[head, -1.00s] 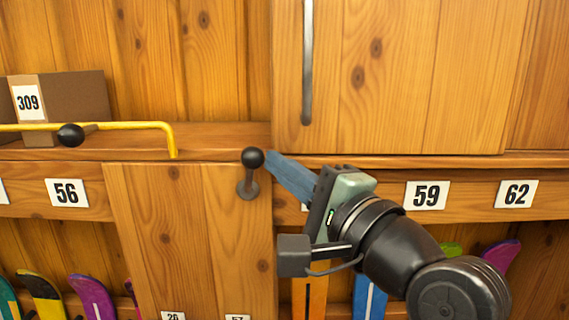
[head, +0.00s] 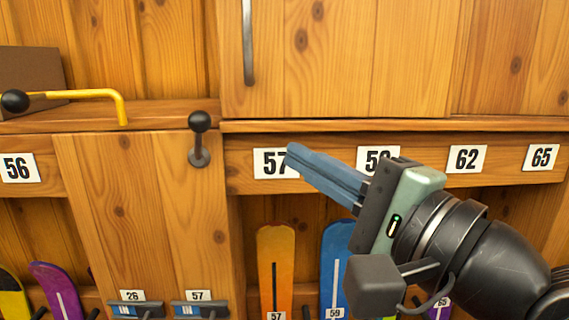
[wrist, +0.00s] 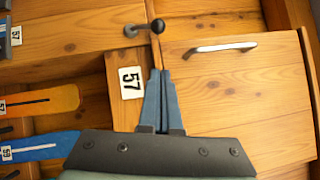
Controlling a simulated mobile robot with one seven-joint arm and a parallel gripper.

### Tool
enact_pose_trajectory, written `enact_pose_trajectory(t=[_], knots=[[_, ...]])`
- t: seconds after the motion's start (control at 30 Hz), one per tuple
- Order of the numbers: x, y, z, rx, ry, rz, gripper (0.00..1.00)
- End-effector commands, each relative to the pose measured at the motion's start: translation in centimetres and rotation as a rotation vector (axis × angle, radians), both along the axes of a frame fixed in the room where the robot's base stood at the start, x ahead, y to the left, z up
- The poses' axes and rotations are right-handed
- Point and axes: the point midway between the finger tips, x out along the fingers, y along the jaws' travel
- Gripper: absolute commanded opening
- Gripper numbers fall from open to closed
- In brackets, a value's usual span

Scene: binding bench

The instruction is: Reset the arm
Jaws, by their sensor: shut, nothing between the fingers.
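My gripper (head: 291,152) is shut, its two blue fingers together with nothing between them. In the head view its tips lie in front of the shelf rail, by the number 57 label (head: 273,163). In the wrist view the closed fingers (wrist: 159,73) point toward a black ball knob (wrist: 157,26), with a visible gap. The same knob (head: 200,121) stands to the left of my gripper in the head view, on a wooden door (head: 150,210).
An upper cabinet door (head: 350,60) with a metal handle (head: 247,40) is above. A yellow bar (head: 95,94) with a black knob is at upper left. Below stand an orange board (head: 275,265) and a blue board (head: 335,260) in the rack.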

Motion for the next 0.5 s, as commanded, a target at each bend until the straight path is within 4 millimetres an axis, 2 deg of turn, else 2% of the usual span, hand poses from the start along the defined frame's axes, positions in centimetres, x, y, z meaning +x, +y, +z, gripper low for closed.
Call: enact_pose_trajectory(t=[0.13, 0.23, 0.37, 0.5], knots=[[0.0, 0.2, -0.1, -0.050, -0.051, -0.037, 0.00], [0.8, 0.9, 0.0, -0.186, -0.184, -0.145, 0.00], [1.1, 2.2, 1.0, -0.472, -0.439, -0.372, 0.00], [-0.7, 3.2, 3.1, -0.817, -0.703, -0.664, 0.00]])
